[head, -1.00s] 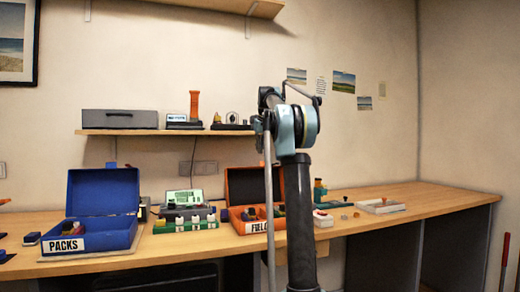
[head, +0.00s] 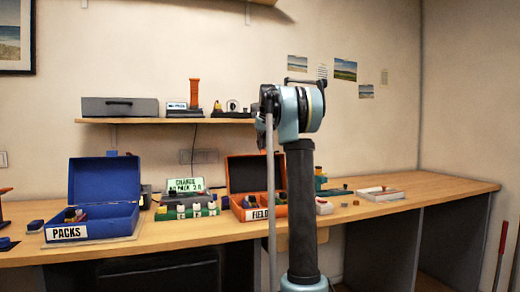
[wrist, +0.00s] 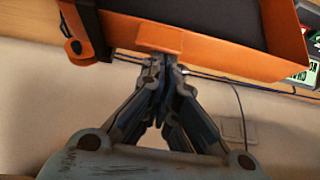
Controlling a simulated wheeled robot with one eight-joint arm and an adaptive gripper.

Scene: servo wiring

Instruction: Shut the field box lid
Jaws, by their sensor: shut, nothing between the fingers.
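The orange field box (head: 258,214), with a "FIELD" label on its front, stands on the bench in the head view. Its lid (head: 245,173) stands open and upright, dark on the inner face. My arm hides the right part of the box. My gripper is hidden in the head view. In the wrist view my gripper (wrist: 160,66) is shut and empty. Its fingertips are close to the orange tab (wrist: 160,38) on the rim of the lid (wrist: 215,58). Whether they touch is unclear.
An open blue box (head: 105,218) labelled "PACKS" stands left on the bench. A green rack (head: 180,213) and a lit screen (head: 186,185) sit between the boxes. A shelf (head: 150,121) hangs above. A white tray (head: 380,193) lies right, with clear bench beyond it.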

